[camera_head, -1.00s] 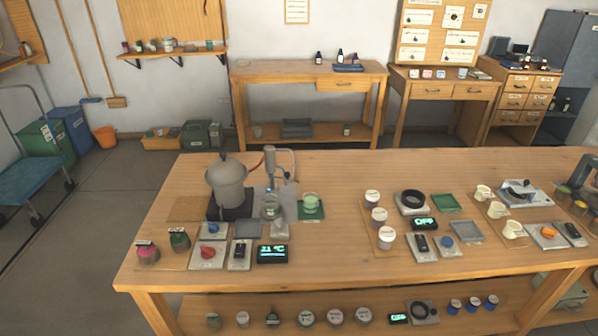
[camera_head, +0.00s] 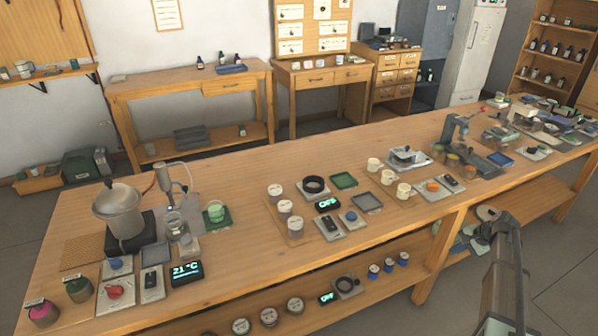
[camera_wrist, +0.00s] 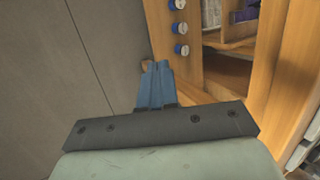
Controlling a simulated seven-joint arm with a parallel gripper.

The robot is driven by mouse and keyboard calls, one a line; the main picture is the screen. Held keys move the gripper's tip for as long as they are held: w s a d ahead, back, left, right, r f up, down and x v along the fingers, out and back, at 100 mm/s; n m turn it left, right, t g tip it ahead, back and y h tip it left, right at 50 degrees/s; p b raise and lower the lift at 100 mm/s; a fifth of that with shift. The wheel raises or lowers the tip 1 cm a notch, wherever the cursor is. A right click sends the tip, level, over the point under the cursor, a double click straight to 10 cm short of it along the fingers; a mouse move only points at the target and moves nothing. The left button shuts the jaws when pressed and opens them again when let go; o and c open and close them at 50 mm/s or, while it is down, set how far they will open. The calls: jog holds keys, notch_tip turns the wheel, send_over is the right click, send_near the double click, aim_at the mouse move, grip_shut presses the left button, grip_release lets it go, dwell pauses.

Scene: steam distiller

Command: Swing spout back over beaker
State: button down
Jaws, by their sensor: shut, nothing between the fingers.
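The steam distiller's grey lidded pot (camera_head: 118,208) stands on a dark heater at the left of the table. A grey condenser tube with a bent arm (camera_head: 168,178) stands behind and right of it. A clear glass beaker (camera_head: 176,228) stands below this tube. A vessel with pale green contents (camera_head: 215,211) stands on a green mat to its right. The spout's exact tip is too small to tell. My gripper's blue fingers (camera_wrist: 155,84) are shut and empty in the wrist view, over floor beside the table's wooden frame, far from the distiller.
Red-knob (camera_head: 115,292) and switch panels and a 21 °C display (camera_head: 187,272) stand in front of the distiller. White jars (camera_head: 285,207) stand to the right. The table's back strip is clear. A lower shelf (camera_head: 400,285) holds jars.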

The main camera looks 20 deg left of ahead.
jog(key=w+r+t+y, duration=0.1)
jog(key=w+r, duration=0.6)
jog(key=r, duration=0.4)
jog(key=w+r+t, duration=0.1)
jog(key=w+r, duration=0.5)
jog(key=r, duration=0.4)
jog(key=w+a+r+n+g, duration=0.1)
jog(key=w+a+r, duration=0.15)
jog(key=a, duration=0.85)
jog(key=s+a+r+n+g+h, duration=0.1)
jog(key=a+n+g, duration=0.1)
jog(key=a, duration=1.2)
jog(key=s+a+n+g+h, duration=0.1)
jog(key=s+a+n, duration=0.1)
jog(key=a, duration=1.1)
jog(key=s+a+r+n+g+h, duration=0.1)
jog(key=a+n+g, duration=0.15)
jog(key=a, duration=1.15)
jog(key=s+a+r+n+h, duration=0.1)
jog(key=s+a+n, duration=0.1)
jog(key=s+a, duration=0.6)
jog(key=s+a+r+n+h, duration=0.1)
jog(key=s+a, duration=0.7)
jog(key=a, duration=1)
jog(key=s+a+r+n+h, duration=0.2)
jog(key=s+a, duration=0.6)
jog(key=a, duration=0.5)
jog(key=shift+s+n, duration=0.3)
jog(key=shift+n, duration=0.25)
